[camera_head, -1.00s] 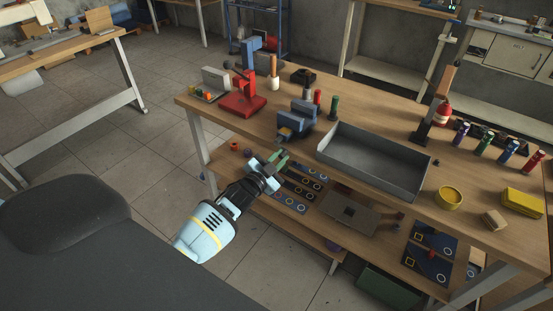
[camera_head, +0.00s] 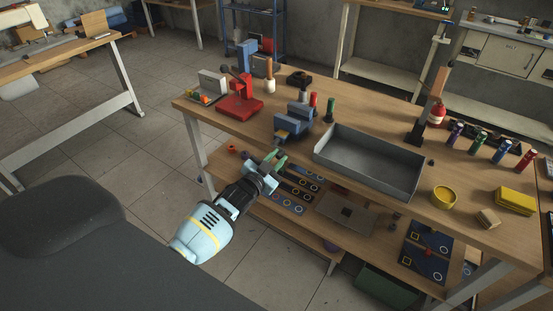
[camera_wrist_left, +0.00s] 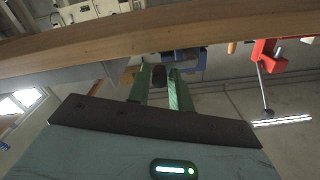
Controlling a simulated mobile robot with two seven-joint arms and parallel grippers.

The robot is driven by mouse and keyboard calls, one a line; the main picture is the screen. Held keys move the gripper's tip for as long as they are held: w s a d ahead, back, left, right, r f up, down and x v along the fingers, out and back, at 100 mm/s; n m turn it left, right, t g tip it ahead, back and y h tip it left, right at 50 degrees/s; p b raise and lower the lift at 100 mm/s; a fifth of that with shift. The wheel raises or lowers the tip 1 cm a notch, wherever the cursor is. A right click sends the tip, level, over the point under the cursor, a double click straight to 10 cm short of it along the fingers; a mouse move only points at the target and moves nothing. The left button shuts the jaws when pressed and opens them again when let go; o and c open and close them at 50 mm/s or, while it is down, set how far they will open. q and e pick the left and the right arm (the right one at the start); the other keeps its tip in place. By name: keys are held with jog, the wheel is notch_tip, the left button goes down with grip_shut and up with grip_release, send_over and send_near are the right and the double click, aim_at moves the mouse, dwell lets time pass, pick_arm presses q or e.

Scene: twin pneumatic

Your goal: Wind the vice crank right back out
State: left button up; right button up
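The blue vice (camera_head: 293,121) stands at the front edge of the workbench, left of the grey tray. A small yellowish part (camera_head: 282,134) shows low on its near side; I cannot make out the crank clearly. My left gripper (camera_head: 277,158) is in front of the bench edge, below and just short of the vice, apart from it. In the left wrist view its green fingers (camera_wrist_left: 160,82) stand apart with a gap between them. The blue vice (camera_wrist_left: 190,60) and a dark part (camera_wrist_left: 159,76) show beyond the fingertips. My right gripper is out of view.
The workbench edge (camera_wrist_left: 100,42) runs across close by the left gripper. A red press (camera_head: 240,105) stands left of the vice, and the grey tray (camera_head: 370,165) right of it. A lower shelf (camera_head: 310,220) with blue panels lies under the bench.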

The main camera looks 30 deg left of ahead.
pick_arm(q)
jog(key=o, duration=0.3)
jog(key=s, duration=0.7)
jog(key=shift+s+a+p, duration=0.3)
jog(key=shift+s, duration=0.1)
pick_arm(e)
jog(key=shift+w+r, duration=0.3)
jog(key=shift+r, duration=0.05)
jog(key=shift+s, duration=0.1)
pick_arm(q)
jog(key=s+d+f+n+g, duration=0.1)
jog(key=s+d+f+g, duration=0.2)
jog(key=s, duration=0.9)
jog(key=s+d+f+n+g+p, duration=0.1)
jog(key=s+d+f+g, duration=0.2)
jog(key=s, duration=0.9)
jog(key=s+d+f+n+g, duration=0.1)
jog(key=s+d+f+g, duration=0.2)
jog(key=s, duration=0.9)
jog(key=d+f, duration=0.3)
jog(key=f, duration=0.1)
jog(key=shift+s+h+p, duration=0.4)
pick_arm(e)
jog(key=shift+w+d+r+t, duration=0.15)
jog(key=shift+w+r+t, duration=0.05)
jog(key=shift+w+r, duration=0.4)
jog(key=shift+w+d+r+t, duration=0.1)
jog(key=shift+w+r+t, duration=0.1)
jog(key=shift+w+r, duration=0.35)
